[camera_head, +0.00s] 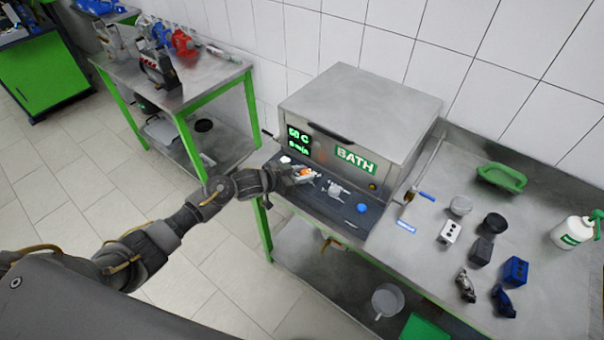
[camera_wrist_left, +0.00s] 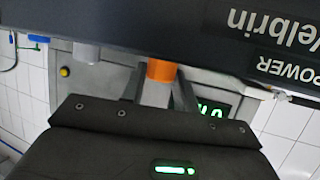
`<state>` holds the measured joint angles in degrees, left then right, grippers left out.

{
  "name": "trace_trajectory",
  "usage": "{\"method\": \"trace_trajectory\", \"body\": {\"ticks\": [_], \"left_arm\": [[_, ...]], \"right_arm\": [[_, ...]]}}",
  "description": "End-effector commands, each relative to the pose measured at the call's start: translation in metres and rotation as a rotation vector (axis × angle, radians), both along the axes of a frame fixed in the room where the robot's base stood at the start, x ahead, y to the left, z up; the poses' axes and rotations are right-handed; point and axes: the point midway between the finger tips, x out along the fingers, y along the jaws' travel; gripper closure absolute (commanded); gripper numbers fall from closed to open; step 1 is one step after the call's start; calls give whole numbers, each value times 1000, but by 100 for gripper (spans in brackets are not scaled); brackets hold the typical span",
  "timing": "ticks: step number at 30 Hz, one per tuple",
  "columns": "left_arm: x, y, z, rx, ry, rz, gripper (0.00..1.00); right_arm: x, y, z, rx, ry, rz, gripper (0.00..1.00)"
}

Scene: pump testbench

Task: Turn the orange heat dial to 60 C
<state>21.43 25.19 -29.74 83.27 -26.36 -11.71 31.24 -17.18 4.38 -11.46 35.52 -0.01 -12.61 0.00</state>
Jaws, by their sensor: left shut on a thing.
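The grey metal bath unit (camera_head: 360,105) stands on the bench, with a green lit display (camera_head: 298,139) at its left front. The display's upper line reads a number ending in "0 C"; its first digit is too blurred to be sure of. The orange heat dial (camera_head: 304,172) is on the dark sloping panel below the display. My left gripper (camera_head: 293,175) is at the dial, shut on it. In the left wrist view the orange dial (camera_wrist_left: 160,70) shows between the two dark fingers. Its pointer and scale marks cannot be read. My right gripper is not in view.
A second table (camera_head: 205,85) is at the left.

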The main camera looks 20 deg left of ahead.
Motion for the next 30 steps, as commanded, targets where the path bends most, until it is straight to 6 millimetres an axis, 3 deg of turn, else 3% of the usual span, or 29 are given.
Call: {"method": "trace_trajectory", "body": {"ticks": [11,24,30], "left_arm": [[5,4,-4,1,-4,-211,93],[9,5,-7,1,-4,-532,93],[10,5,-4,1,-2,-619,93]], "right_arm": [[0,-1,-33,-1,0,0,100],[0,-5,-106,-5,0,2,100],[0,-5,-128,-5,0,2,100]]}}
